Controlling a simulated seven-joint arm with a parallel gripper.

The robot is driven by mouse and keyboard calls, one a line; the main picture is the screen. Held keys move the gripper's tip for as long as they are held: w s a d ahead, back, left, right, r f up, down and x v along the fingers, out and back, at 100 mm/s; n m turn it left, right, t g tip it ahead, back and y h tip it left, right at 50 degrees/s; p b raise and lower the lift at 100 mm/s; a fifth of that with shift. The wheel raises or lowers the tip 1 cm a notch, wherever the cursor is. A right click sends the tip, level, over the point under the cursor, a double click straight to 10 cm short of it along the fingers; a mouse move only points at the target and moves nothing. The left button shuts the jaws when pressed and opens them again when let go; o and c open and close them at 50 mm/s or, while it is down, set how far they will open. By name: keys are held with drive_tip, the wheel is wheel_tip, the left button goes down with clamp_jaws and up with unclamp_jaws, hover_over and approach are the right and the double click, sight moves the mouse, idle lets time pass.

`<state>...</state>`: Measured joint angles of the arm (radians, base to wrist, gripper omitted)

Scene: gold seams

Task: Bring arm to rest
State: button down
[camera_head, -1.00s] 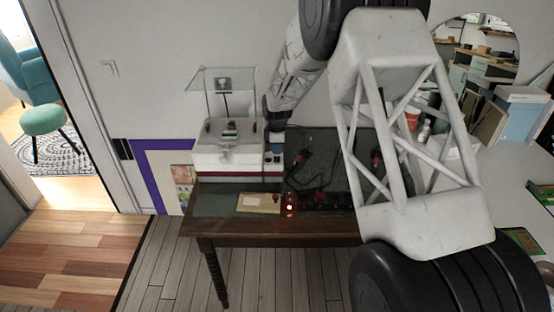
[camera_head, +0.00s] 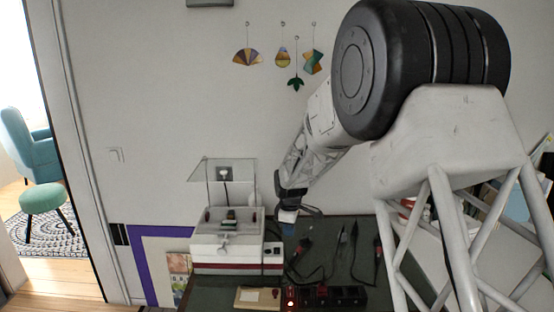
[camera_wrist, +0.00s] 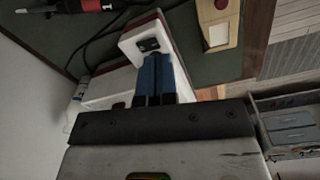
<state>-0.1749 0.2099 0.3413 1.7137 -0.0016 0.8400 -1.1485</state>
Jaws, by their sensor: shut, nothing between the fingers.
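My gripper (camera_head: 288,215) hangs at the end of my arm, over the back of the dark work table and just right of the white machine. In the wrist view its blue fingers (camera_wrist: 156,79) are together with nothing between them. They point toward the white machine (camera_wrist: 133,88), which has a red stripe and a black switch panel; I cannot tell the gap between them. The machine also shows in the head view (camera_head: 225,248), with a raised clear lid. My arm's large links cover the right of the head view.
Coloured glass ornaments (camera_head: 282,58) hang on the wall. A teal stool (camera_head: 41,198) stands beyond the doorway at left.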

drive_tip(key=s+d+r+m, duration=0.3)
drive_tip(key=s+r, duration=0.2)
drive_tip(key=s, duration=0.3)
drive_tip(key=s+d+r+m+t, duration=0.1)
drive_tip(key=s+d+r+m, duration=0.15)
drive_tip(key=s+r, duration=0.45)
drive_tip(key=s+d+r+m, duration=0.2)
drive_tip(key=s+d+r, duration=0.2)
drive_tip(key=s, duration=0.6)
drive_tip(key=s+d+m, duration=0.2)
drive_tip(key=s+m, duration=0.2)
drive_tip(key=s, duration=0.8)
drive_tip(key=s+d+m+t, duration=0.1)
drive_tip(key=s+d+m, duration=0.2)
drive_tip(key=s, duration=1)
drive_tip(key=shift+m, duration=0.45)
drive_tip(key=shift+w, duration=0.1)
